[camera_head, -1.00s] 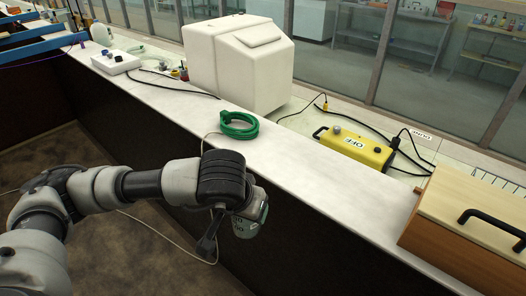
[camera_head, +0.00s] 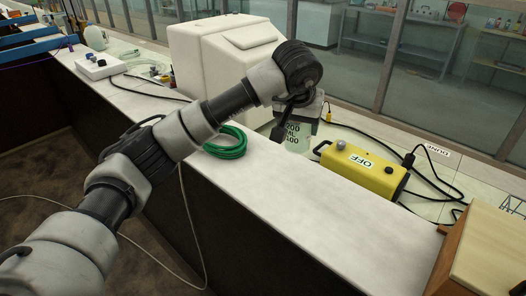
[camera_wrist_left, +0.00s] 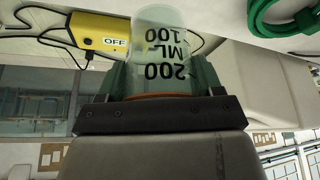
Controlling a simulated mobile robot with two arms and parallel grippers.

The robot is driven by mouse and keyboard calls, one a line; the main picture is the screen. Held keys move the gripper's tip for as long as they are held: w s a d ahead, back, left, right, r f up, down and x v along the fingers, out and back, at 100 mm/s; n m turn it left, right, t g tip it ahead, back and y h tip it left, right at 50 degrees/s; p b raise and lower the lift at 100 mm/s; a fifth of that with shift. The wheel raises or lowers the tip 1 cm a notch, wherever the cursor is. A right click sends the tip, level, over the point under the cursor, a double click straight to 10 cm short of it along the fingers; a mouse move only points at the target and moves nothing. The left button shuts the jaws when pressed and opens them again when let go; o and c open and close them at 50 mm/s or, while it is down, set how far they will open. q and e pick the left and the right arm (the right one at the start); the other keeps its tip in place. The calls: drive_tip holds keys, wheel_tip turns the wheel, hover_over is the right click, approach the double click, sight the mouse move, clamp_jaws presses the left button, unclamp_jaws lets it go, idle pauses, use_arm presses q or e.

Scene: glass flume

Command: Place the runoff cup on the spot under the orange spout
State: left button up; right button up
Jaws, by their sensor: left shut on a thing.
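The runoff cup (camera_head: 297,140) is a clear, pale-green measuring cup with dark ML markings. My left gripper (camera_head: 298,112) is shut on it, and the cup hangs below the wrist over the far side of the white counter, left of the yellow box. In the left wrist view the cup (camera_wrist_left: 160,35) stands between the two green fingers of the left gripper (camera_wrist_left: 162,80). The wrist hides part of the cup. I cannot tell its exact height above the surface. The orange spout and the spot under it do not show. My right gripper is not in view.
A yellow box (camera_head: 362,172) marked OFF, with black cables, sits right of the cup. A green hose coil (camera_head: 226,146) lies left on the counter (camera_head: 290,205). A white tank (camera_head: 215,55) stands behind. A wooden box (camera_head: 485,250) is at right. The counter's front stretch is clear.

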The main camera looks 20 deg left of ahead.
use_arm(q)
drive_tip(key=a+f+p, duration=0.2)
drive_tip(key=a+f, duration=0.7)
drive_tip(key=shift+w+a+f+p, duration=0.15)
drive_tip(key=shift+a+f+p, duration=0.1)
drive_tip(key=shift+f+p, duration=0.05)
drive_tip(key=o, duration=0.5)
drive_tip(key=shift+f, duration=0.2)
drive_tip(key=o, duration=0.4)
drive_tip(key=shift+o, duration=0.2)
drive_tip(key=shift+r, duration=0.1)
